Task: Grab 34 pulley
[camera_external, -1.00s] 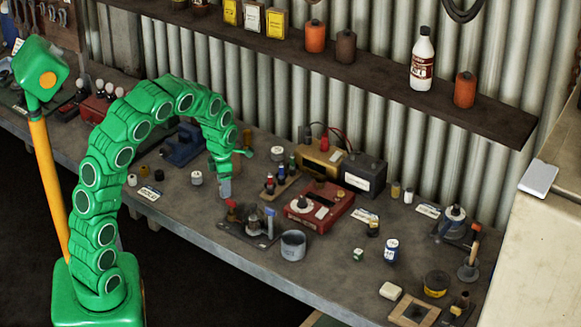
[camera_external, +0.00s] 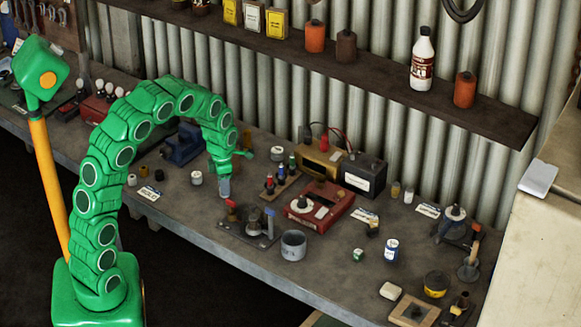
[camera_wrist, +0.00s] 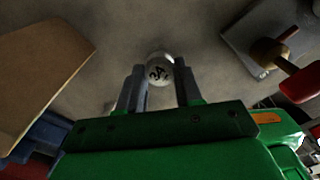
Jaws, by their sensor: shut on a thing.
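The pulley is a pale round piece marked 34 (camera_wrist: 159,70), seen between my fingertips in the wrist view. My gripper (camera_wrist: 159,88) is shut on it, with one dark finger on each side. In the external view my gripper (camera_external: 224,188) points down just over the bench top. The pulley cannot be made out there, and I cannot tell whether it touches the bench.
Other small pale round pieces stand on the bench (camera_external: 330,262), one (camera_external: 196,178) just left of my gripper. A dark plate with a red-topped part (camera_external: 232,211) is in front. A wooden rack with coloured tops (camera_external: 270,184) and a red box (camera_external: 318,207) stand right.

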